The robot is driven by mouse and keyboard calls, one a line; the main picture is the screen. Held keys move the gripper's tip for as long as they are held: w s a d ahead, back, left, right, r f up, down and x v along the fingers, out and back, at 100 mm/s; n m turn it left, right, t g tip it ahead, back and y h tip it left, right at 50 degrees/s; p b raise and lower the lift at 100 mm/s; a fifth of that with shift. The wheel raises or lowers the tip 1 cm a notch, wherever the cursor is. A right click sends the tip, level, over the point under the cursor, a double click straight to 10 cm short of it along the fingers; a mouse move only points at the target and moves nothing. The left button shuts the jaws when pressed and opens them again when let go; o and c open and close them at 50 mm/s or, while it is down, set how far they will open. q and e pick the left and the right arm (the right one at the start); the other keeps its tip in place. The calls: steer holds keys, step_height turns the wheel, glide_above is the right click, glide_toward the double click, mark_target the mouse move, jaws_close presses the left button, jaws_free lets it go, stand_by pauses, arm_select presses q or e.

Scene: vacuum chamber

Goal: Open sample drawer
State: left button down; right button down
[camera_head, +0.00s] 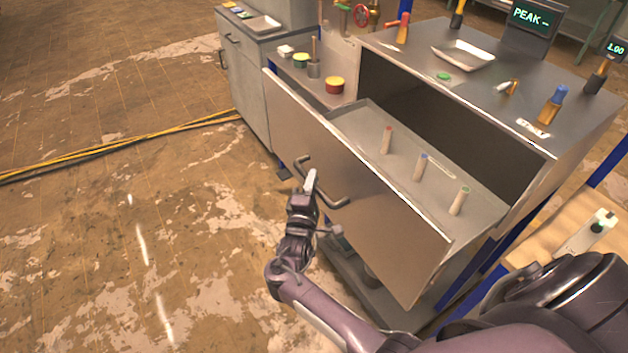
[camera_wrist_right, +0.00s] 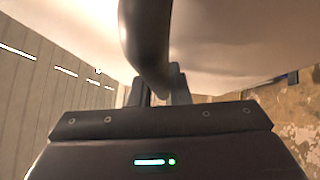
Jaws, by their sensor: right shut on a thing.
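The sample drawer (camera_head: 375,215) is pulled out of the grey cabinet, with its flat metal front facing me. Three small upright vials stand inside it, with red (camera_head: 387,140), blue (camera_head: 421,166) and green (camera_head: 460,200) tops. The drawer has a dark bar handle (camera_head: 325,182) on its front. My right gripper (camera_head: 311,183) is shut on the handle. In the right wrist view the handle (camera_wrist_right: 146,45) passes between the fingers (camera_wrist_right: 160,85). My left gripper is in neither view.
The cabinet top (camera_head: 500,85) holds a white tray (camera_head: 463,55), a display and small tools. A side cabinet (camera_head: 255,85) with jars beside it stands to the left. Yellow cables (camera_head: 120,142) lie on the floor. The floor left of the drawer is otherwise clear.

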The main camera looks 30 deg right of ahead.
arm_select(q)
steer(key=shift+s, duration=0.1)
arm_select(e)
steer(key=shift+a, duration=0.2)
steer(key=c, duration=1.4)
jaws_free()
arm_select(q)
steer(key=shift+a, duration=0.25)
arm_select(e)
steer(key=shift+o, duration=0.2)
